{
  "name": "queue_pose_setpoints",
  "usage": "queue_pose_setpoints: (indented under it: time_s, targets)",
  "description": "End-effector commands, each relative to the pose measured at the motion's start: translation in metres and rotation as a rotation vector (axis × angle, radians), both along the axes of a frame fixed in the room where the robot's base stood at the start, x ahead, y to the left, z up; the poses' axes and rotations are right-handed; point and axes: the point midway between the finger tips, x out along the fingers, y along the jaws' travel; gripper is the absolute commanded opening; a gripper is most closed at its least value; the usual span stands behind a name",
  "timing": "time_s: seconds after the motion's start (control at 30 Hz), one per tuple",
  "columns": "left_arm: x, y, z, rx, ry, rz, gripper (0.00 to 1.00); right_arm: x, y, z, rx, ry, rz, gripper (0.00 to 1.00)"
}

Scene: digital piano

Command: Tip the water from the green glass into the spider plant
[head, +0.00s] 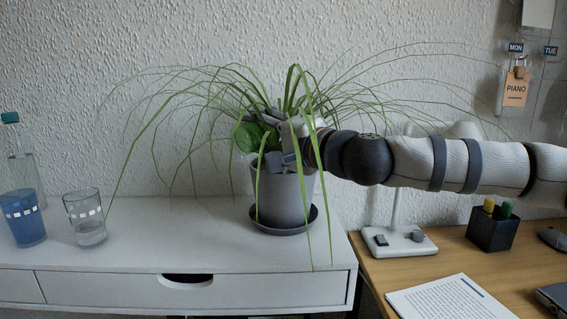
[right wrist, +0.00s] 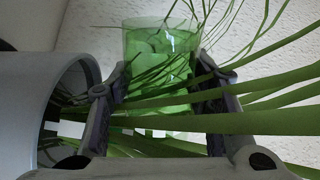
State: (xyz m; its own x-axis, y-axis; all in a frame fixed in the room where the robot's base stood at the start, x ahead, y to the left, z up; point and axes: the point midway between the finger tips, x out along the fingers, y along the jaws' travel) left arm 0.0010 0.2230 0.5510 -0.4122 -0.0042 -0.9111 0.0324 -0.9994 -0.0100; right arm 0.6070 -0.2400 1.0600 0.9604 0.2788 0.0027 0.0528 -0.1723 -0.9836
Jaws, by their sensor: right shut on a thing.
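The spider plant (head: 293,95) grows in a grey pot (head: 282,198) on a saucer at the right end of the white cabinet. My right gripper (head: 270,145) is shut on the green glass (head: 247,137), above the pot and among the leaves. In the right wrist view the green glass (right wrist: 158,62) sits between both fingers of the gripper (right wrist: 163,85), with leaves crossing in front. The pot (right wrist: 40,95) lies sideways at left there, so the glass is tipped far over relative to it. I cannot tell how much water is in it. My left gripper is not in view.
A blue glass (head: 22,218), a clear glass (head: 86,220) and a teal-capped bottle (head: 20,160) stand at the cabinet's left. The cabinet top between the clear glass and pot is free. A white lamp base (head: 400,242), pen cup (head: 492,228) and paper (head: 450,300) occupy the wooden desk.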

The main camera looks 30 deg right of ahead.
Motion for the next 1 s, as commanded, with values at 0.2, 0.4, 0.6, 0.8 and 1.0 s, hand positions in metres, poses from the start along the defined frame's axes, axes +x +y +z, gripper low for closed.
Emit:
queue_pose_setpoints:
  time_s: [0.2, 0.4, 0.6, 0.8, 1.0]
  targets:
    - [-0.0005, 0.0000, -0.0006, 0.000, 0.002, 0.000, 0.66, 0.0000, -0.0005, 0.0001, 0.014, 0.003, 0.000, 0.11]
    - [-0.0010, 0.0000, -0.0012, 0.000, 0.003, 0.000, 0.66, 0.0001, -0.0008, -0.0005, 0.024, 0.006, 0.000, 0.11]
    - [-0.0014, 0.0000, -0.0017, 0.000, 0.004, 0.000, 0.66, 0.0002, -0.0011, -0.0009, 0.034, 0.009, 0.000, 0.11]
    - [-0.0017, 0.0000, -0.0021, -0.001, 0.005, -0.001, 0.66, 0.0003, -0.0013, -0.0013, 0.043, 0.012, 0.000, 0.11]
    - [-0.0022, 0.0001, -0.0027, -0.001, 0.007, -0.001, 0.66, 0.0004, -0.0016, -0.0019, 0.056, 0.015, 0.000, 0.11]
